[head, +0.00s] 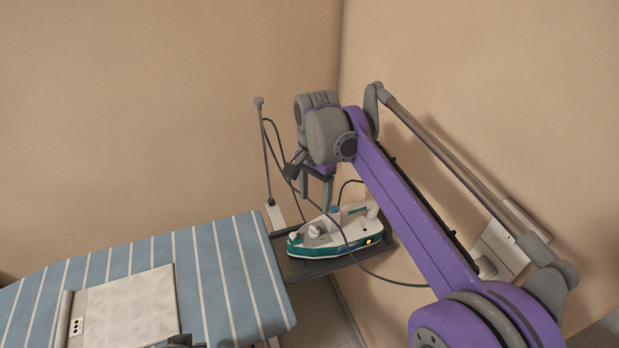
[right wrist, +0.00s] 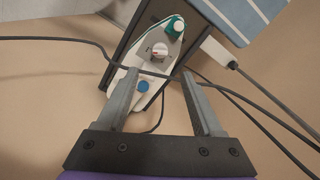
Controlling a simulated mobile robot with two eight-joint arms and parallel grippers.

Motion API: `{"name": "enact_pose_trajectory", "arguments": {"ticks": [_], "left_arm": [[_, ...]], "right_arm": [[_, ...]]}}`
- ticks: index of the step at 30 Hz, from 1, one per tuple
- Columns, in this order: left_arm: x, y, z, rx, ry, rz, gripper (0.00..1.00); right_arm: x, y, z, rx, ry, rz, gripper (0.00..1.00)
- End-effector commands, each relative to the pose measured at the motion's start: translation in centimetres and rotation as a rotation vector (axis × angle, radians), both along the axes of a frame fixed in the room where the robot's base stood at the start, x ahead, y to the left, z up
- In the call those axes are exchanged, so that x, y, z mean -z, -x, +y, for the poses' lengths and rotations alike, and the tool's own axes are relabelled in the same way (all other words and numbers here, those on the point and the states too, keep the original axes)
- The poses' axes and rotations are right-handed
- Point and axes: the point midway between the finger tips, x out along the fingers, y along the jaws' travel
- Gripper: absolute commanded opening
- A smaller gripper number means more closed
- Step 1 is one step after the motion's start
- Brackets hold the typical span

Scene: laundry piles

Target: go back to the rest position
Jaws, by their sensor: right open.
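My right gripper (head: 317,203) is open and points down over the iron, at the ironing board's right end. The white and teal iron (head: 322,236) sits on a dark rest (head: 308,268). In the right wrist view the iron (right wrist: 159,50) shows beyond and between the two spread fingers of the right gripper (right wrist: 161,76). Nothing is held between them. I cannot tell how much gap there is between fingertips and iron handle. My left gripper is not clearly seen.
The blue striped ironing board (head: 225,270) bears a folded beige cloth (head: 125,308). A thin cord pole (head: 265,150) stands behind the iron, and dark cords loop around the gripper and iron. Walls stand close behind and to the right.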

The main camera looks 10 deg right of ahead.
Motion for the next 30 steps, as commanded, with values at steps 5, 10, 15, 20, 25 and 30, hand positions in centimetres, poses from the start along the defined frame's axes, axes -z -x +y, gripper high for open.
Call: {"name": "enact_pose_trajectory", "arguments": {"ticks": [5,10,15,20,25,30], "left_arm": [[0.0,0.0,0.0,0.0,0.0,0.0,0.0],[0.0,0.0,0.0,0.0,0.0,0.0,0.0],[0.0,0.0,0.0,0.0,0.0,0.0,0.0],[0.0,0.0,0.0,0.0,0.0,0.0,0.0],[0.0,0.0,0.0,0.0,0.0,0.0,0.0],[0.0,0.0,0.0,0.0,0.0,0.0,0.0]], "right_arm": [[0.0,0.1,-0.1,-0.004,-0.001,-0.002,0.68],[0.1,2.1,-1.0,-0.075,-0.004,-0.042,0.68],[1.1,6.5,-2.9,-0.236,0.001,-0.13,0.68],[3.0,11.3,-4.5,-0.399,0.026,-0.22,0.68],[6.2,16.6,-6.0,-0.57,0.075,-0.309,0.68],[9.9,21.4,-7.0,-0.723,0.139,-0.386,0.68]]}}
